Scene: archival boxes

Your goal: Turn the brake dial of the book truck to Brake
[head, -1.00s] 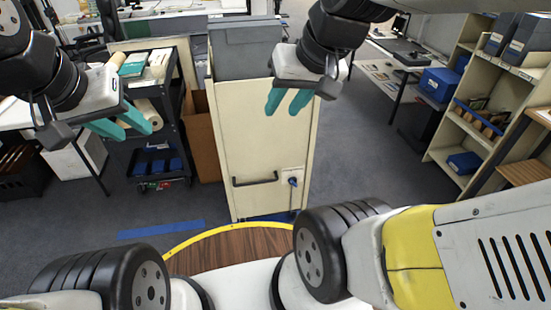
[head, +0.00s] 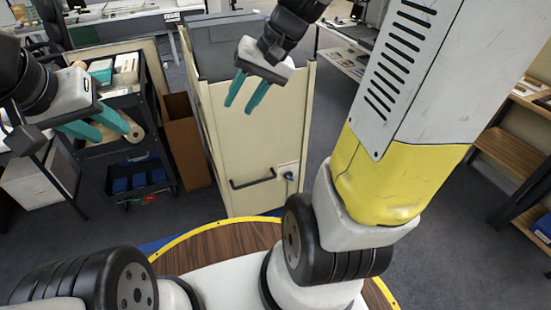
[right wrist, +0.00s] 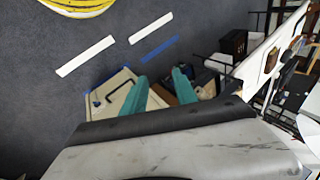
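The book truck (head: 245,150) is a tall cream cabinet in the middle of the head view, with a black bar handle (head: 253,181) low on its near face. The small blue brake dial (head: 289,176) sits on a plate to the right of the handle; its setting is too small to read. My right gripper (head: 240,108) is open and empty, in front of the truck's upper part and above the dial, apart from it. The right wrist view shows the truck (right wrist: 118,88) beyond the teal fingers. My left gripper (head: 115,134) is open and empty at the left.
Grey archival boxes (head: 225,45) rest on top of the truck. A black cart (head: 140,172) and an open brown carton (head: 186,140) stand to its left. Wooden shelves (head: 515,150) stand at the far right. Grey floor is clear right of the truck.

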